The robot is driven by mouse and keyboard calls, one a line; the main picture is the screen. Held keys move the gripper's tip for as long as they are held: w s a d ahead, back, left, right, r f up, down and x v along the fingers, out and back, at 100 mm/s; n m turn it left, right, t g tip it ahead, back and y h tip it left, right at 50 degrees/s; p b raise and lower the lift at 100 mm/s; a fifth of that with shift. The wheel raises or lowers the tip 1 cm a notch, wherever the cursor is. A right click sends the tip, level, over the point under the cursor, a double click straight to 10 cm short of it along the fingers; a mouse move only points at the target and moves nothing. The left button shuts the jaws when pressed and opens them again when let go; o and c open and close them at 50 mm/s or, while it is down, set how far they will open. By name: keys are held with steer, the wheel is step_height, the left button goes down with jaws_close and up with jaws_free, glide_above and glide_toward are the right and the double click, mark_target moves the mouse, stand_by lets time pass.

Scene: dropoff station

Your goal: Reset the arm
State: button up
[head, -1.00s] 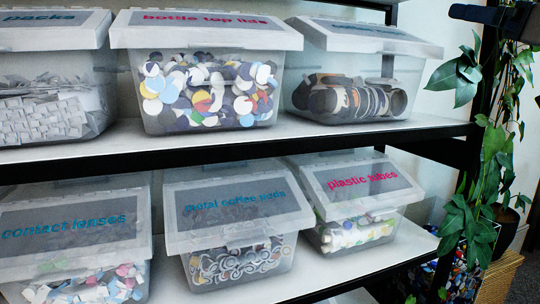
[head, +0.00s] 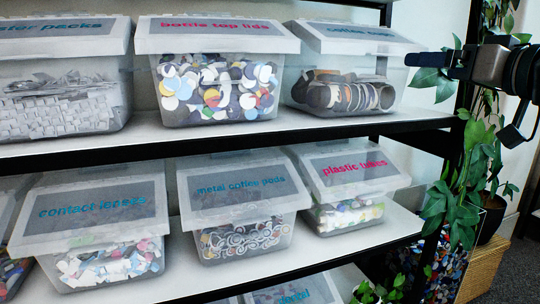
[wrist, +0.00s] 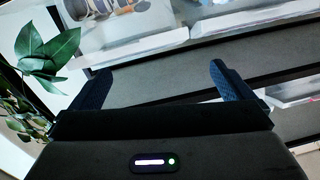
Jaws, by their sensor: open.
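My gripper shows in the wrist view (wrist: 160,88) with its two dark blue fingers spread wide apart and nothing between them. In the head view part of my arm and gripper (head: 445,62) reaches in from the upper right edge, in front of the plant and level with the upper shelf's bins. It is to the right of the bin of coffee items and appears apart from it.
A black-framed shelf (head: 300,133) holds lidded clear bins, including bottle top lids (head: 215,90), metal coffee pods (head: 245,238), plastic tubes (head: 350,212) and contact lenses (head: 105,265). A leafy plant (head: 465,200) stands at the right, above a wicker basket (head: 475,275).

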steer(key=s+a+f+m+g+h+p, duration=0.1)
steer(key=a+f+g+p, duration=0.3)
steer(key=a+f, duration=0.3)
steer(key=s+a+f+m+g+h+p, duration=0.1)
steer(key=a+f+g+p, duration=0.3)
steer(key=f, duration=0.5)
steer(key=s+a+f+g+h+p, duration=0.1)
steer(key=s+f+g+h+p, duration=0.1)
steer(key=s+f, duration=0.4)
steer(key=s+a+f+m+g+h+p, duration=0.1)
steer(key=s+f+g+h+p, duration=0.2)
steer(key=s+f, duration=0.3)
step_height(320, 180, down, 5)
steer(key=shift+s+a+r+g, duration=0.1)
steer(key=shift+s+a+g, duration=0.15)
steer(key=shift+s+g, duration=0.15)
